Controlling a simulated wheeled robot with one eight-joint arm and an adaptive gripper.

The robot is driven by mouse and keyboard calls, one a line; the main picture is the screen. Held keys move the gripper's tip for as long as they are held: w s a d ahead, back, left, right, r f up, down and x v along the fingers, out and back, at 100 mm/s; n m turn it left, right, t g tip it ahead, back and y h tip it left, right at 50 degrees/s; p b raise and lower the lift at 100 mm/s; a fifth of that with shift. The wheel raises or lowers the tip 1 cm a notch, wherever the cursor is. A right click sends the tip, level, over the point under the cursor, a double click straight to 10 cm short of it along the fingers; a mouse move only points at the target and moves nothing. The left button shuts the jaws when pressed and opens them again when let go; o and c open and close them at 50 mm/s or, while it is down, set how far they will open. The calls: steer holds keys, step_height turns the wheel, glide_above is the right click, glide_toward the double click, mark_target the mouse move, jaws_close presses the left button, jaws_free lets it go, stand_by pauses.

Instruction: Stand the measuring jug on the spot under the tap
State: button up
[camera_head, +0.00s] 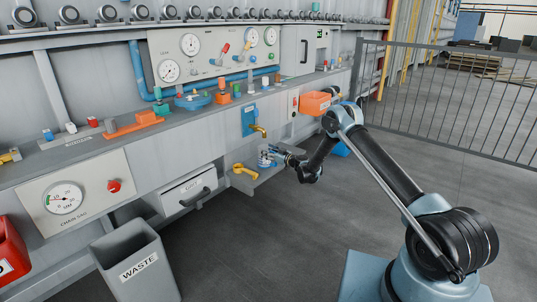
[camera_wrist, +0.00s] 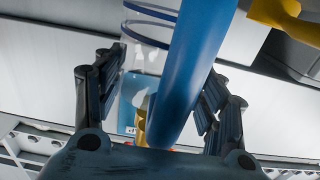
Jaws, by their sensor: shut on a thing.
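The measuring jug (camera_head: 264,157) is clear with blue bands and sits low in front of the bench. In the wrist view its clear wall with blue rings (camera_wrist: 148,38) is at the top, and its thick blue handle (camera_wrist: 192,75) runs between my fingers. My gripper (camera_head: 279,157) is shut on the jug from the right; its fingers (camera_wrist: 165,75) flank the handle. The brass tap (camera_head: 258,131) on a blue plate (camera_head: 248,120) is above and slightly left of the jug. A grey ledge (camera_head: 262,177) lies below. I cannot tell whether the jug touches it.
A yellow pipe-like fitting (camera_head: 243,170) is close left of the jug. A drawer (camera_head: 188,190) and a waste bin (camera_head: 137,262) stand farther left. A fence (camera_head: 450,95) stands at right; the floor in front is clear.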

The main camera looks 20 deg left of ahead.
steer(key=shift+f, duration=0.55)
stand_by(0.9)
steer(key=o, duration=1.3)
steer(key=shift+c, duration=0.2)
steer(key=shift+o, duration=0.9)
steer(key=shift+s+d, duration=0.1)
steer(key=v, duration=1.3)
steer(key=shift+s+d, duration=0.15)
steer(key=shift+d, duration=0.2)
steer(key=shift+r, duration=0.15)
